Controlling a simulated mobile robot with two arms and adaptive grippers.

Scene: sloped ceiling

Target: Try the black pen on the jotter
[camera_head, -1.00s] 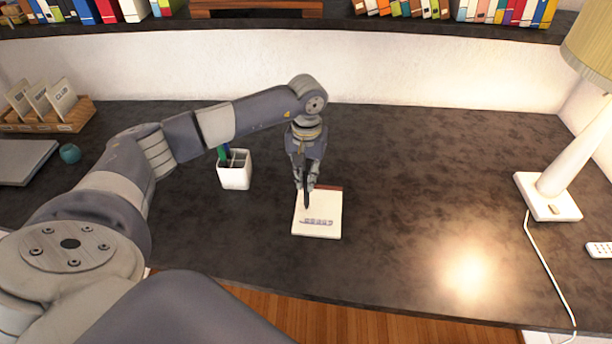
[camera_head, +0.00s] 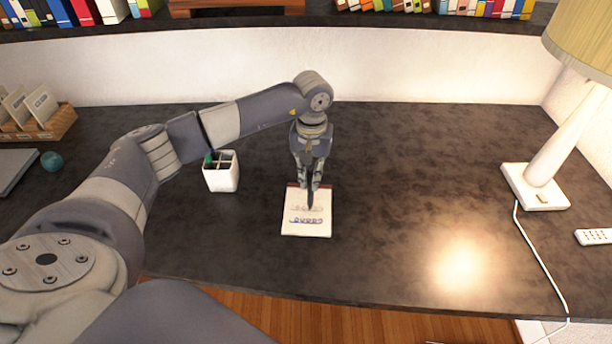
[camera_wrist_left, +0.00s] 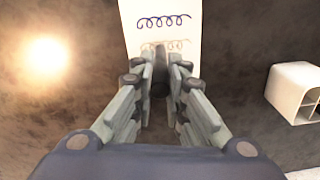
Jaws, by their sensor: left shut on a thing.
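My left gripper (camera_head: 312,184) is shut on the black pen (camera_head: 310,200) and holds it roughly upright, tip down, over the jotter (camera_head: 308,232). In the left wrist view the dark pen (camera_wrist_left: 159,84) sits between the fingertips (camera_wrist_left: 160,72). The jotter also shows there (camera_wrist_left: 150,7). Its white page bears a row of blue loops (camera_wrist_left: 164,21) and a fainter greyish-brown row (camera_wrist_left: 178,44) closer to the pen. In the head view the pen tip is at the fainter row; I cannot tell whether it touches the paper. My right gripper is out of view.
A white pen cup (camera_head: 221,181) with a green item stands left of the jotter. A lamp (camera_head: 545,180) and a white remote (camera_head: 594,237) are at the right. A teal ball (camera_head: 51,161) and a card holder (camera_head: 45,126) are at the left. The desk right of the jotter is clear.

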